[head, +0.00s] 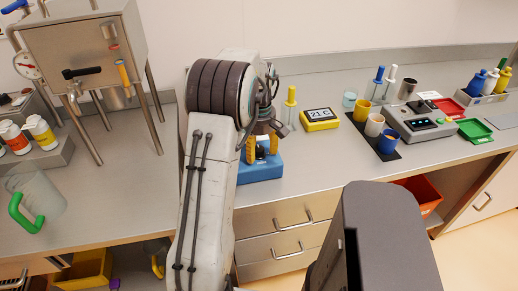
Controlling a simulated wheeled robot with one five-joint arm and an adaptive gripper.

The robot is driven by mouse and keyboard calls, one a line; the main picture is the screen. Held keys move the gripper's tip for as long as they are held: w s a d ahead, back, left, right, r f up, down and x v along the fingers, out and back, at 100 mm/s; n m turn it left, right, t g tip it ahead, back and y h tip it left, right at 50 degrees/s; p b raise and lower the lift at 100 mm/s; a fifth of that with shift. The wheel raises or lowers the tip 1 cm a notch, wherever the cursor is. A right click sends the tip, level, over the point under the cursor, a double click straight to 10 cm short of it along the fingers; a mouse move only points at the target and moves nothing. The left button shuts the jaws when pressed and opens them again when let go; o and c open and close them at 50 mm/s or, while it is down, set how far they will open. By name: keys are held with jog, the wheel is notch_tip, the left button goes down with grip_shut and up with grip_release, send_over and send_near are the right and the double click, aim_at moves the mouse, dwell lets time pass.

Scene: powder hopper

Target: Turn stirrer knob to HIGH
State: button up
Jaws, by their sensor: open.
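A blue device (262,171), which looks like the stirrer, stands on the steel bench just right of my forearm, and its left part is hidden. My gripper (262,152) is right above it, pointing down, with two yellow-orange fingers apart. A small dark shape shows between the fingers, but I cannot tell whether it is the knob. The knob's setting and any HIGH mark cannot be made out. I cannot tell whether the fingers touch the device.
A yellow display reading 21 C (320,120) and a yellow-topped bottle (290,103) stand nearby. Cups on a dark mat (383,144) and a grey scale (418,124) are farther right. A steel hopper (85,48) and a green-handled jug (38,198) are left. The bench front right of the device is clear.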

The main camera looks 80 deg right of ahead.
grip_shut()
dwell(0.5)
